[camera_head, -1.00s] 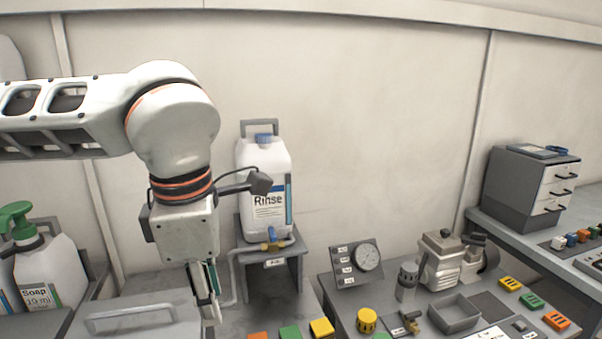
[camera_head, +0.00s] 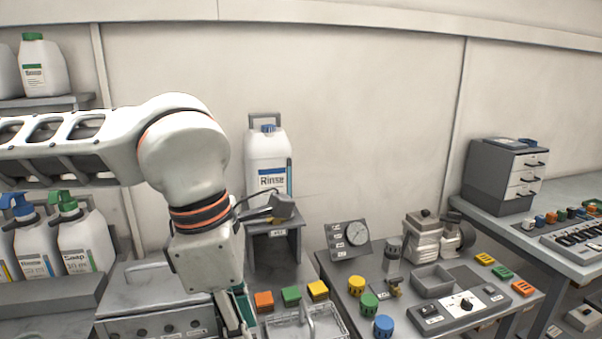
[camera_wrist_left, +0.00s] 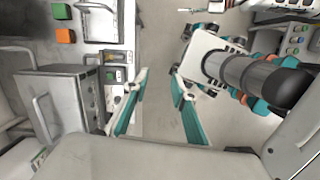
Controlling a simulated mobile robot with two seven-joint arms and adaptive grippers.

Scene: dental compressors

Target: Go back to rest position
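My left arm comes in from the left in the head view and bends down at the elbow. Its left gripper (camera_head: 238,316) hangs low, in front of the bench, its tips cut off by the bottom edge. In the left wrist view the left gripper (camera_wrist_left: 157,100) shows two teal-lined fingers spread wide apart with only floor between them, so it is open and empty. My own base and column show at the right of that view. My right gripper is not clearly visible in either view.
A white Rinse canister (camera_head: 267,160) stands on a grey stand behind the arm. A grey metal box (camera_head: 150,306) lies close left of the gripper. Orange (camera_head: 264,301), green and yellow blocks and a wire basket (camera_head: 330,325) sit to its right. Soap bottles (camera_head: 85,240) stand at left.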

